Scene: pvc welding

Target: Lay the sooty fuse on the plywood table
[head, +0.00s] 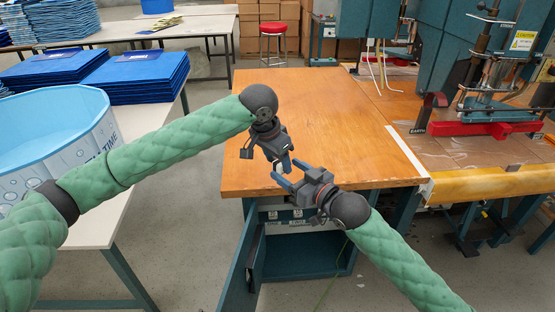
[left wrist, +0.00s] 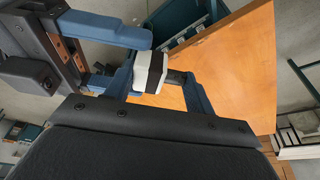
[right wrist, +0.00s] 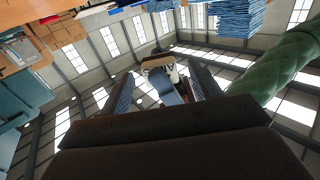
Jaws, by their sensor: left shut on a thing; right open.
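The fuse (left wrist: 151,72), white with a dark band around its middle, is gripped between the two fingers of my left gripper (left wrist: 160,88). In the head view my left gripper (head: 281,164) holds it above the front edge of the plywood table (head: 325,110). The fuse is small and mostly hidden there. My right gripper (head: 287,175) is open, its fingers pointing at my left gripper. In the right wrist view the fuse (right wrist: 158,64) and a left finger appear between the spread right fingers; I cannot tell whether they touch it.
The orange tabletop is bare around the grippers. A teal open cabinet (head: 300,262) is under its front edge. A welding machine (head: 470,90) stands at the right. A side table at the left holds blue stacks (head: 138,75) and a blue-rimmed tub (head: 50,98).

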